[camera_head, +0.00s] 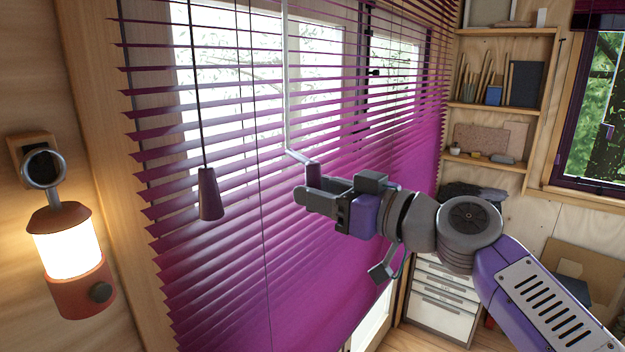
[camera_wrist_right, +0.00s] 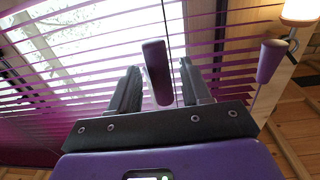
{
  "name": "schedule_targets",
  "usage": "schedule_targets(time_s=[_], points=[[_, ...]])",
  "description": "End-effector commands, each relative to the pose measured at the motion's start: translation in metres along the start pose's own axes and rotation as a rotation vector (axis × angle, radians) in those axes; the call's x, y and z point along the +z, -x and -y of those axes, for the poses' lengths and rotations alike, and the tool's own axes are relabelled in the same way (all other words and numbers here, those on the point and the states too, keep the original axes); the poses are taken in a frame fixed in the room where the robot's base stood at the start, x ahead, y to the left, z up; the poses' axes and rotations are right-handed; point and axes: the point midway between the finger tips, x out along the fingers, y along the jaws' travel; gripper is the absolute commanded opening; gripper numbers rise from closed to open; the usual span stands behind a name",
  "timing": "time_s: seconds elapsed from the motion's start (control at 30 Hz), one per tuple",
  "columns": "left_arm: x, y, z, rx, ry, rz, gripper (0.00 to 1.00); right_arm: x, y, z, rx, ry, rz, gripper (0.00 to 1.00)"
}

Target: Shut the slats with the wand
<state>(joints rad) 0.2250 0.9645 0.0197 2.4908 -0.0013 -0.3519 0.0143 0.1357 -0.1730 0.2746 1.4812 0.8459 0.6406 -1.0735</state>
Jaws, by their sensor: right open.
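Purple slats (camera_head: 330,215) hang across the window, with daylight showing through the gaps in the upper part. The wand (camera_head: 287,90) is a thin pale rod hanging in front of them, with a bent lower end and a dark purple handle (camera_head: 313,174). My right gripper (camera_head: 312,196) is at that handle. In the right wrist view, the handle (camera_wrist_right: 157,72) shows between the two open fingers of the gripper (camera_wrist_right: 159,68), with a gap on each side. The slats also fill the back of that view. My left gripper is not in view.
A pull cord with a purple tassel (camera_head: 210,194) hangs left of the wand. A lit lantern (camera_head: 68,250) is on the left wall. Shelves (camera_head: 500,107) and a white drawer unit (camera_head: 443,305) stand beyond my right arm.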

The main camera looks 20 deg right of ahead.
Motion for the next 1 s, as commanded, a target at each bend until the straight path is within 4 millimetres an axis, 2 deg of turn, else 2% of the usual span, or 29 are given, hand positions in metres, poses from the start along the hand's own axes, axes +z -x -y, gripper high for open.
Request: schedule_targets(time_s=[0.1,0.2,0.47,0.77,1.0], points=[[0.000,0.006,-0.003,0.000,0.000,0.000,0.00,-0.001,-0.013,0.000,-0.001,-0.002,0.002,0.48],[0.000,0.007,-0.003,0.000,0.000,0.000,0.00,0.000,-0.018,0.000,0.000,-0.001,0.000,0.48],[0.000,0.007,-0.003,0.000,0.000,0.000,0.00,0.001,-0.019,0.000,0.001,-0.001,0.001,0.48],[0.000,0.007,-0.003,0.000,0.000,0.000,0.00,0.001,-0.019,0.000,0.001,-0.001,0.001,0.02],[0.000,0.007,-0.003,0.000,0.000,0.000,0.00,0.001,-0.019,0.000,0.001,-0.001,0.001,0.00]])
